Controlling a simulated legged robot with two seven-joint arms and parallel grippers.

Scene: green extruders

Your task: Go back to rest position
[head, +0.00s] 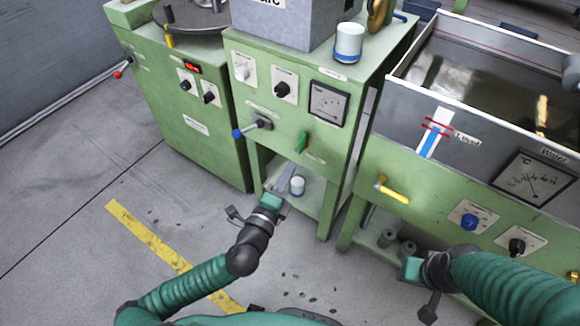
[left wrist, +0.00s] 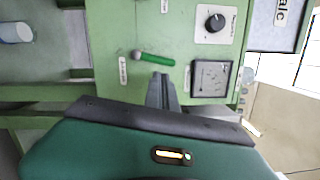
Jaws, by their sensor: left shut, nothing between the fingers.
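My left gripper (head: 284,178) is in front of the middle green machine (head: 262,100), low down beside its open shelf. Its fingers are shut with nothing between them; they also show in the left wrist view (left wrist: 163,90), pointing at the machine's front. My right gripper (head: 409,268) is at the lower right, in front of the tank's stand. Its fingers cannot be made out, so I cannot tell whether it is open or shut.
A white cup (head: 298,186) stands on the low shelf, close to my left gripper. A green lever (head: 302,142) and blue-tipped lever (head: 250,129) stick out above. A water tank (head: 480,75) stands at right. Floor (head: 70,190) at left is clear.

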